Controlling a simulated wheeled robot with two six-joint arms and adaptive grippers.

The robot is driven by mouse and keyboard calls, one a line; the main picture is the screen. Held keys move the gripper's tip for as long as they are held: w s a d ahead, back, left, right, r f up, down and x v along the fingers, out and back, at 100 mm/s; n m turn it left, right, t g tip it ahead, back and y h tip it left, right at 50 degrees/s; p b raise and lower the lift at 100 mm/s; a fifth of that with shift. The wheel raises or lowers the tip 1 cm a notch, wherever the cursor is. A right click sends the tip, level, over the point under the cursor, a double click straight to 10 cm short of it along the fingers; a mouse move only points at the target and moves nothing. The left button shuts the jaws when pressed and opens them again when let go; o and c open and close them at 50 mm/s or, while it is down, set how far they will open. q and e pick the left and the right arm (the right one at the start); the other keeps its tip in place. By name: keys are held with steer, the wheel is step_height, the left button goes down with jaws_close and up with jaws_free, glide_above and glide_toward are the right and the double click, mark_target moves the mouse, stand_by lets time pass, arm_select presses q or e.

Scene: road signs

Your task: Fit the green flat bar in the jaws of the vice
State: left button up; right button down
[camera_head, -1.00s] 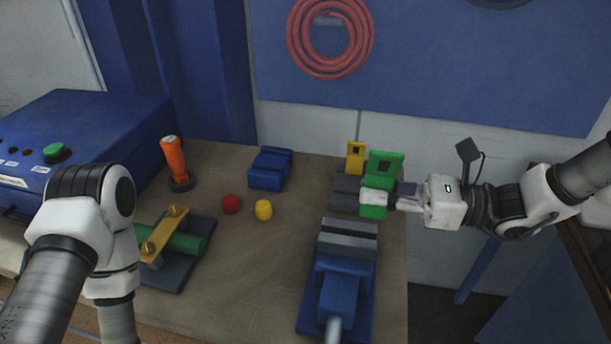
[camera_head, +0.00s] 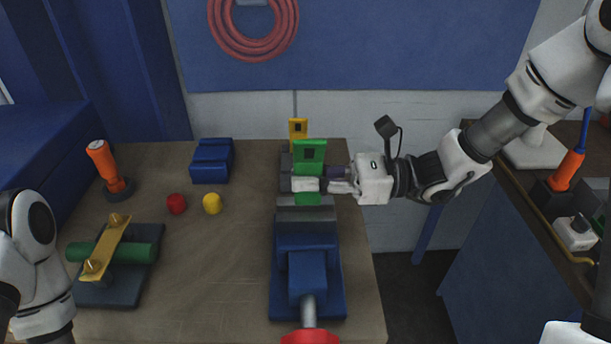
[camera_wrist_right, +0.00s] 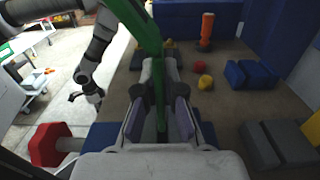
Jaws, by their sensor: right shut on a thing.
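The green flat bar (camera_head: 310,153) stands upright in my right gripper (camera_head: 309,185), which is shut on it. In the right wrist view the bar (camera_wrist_right: 143,28) runs between the fingers (camera_wrist_right: 160,112). The blue vice (camera_head: 306,262) has grey jaws (camera_head: 290,214) at its far end. The bar's lower end (camera_head: 308,197) shows at the jaws; I cannot tell whether it is above or between them. The vice's red handle end (camera_head: 310,337) points toward me. My left gripper (camera_wrist_right: 87,99) is small in the right wrist view, fingers apart and empty.
A dark grey block (camera_head: 285,170) with a yellow bar (camera_head: 298,129) stands behind the vice. The table between is clear.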

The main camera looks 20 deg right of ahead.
mark_target(321, 202)
steer(key=shift+f, duration=0.1)
stand_by(0.3)
steer(key=shift+f+b, duration=2.05)
steer(key=shift+f, duration=0.4)
steer(key=shift+w+a, duration=0.1)
steer(key=shift+a, duration=0.15)
steer(key=c, duration=1.2)
jaws_free()
steer(key=shift+d, duration=0.15)
steer(key=shift+d, duration=0.35)
steer(key=shift+v, duration=5.6)
steer(key=shift+a, duration=0.1)
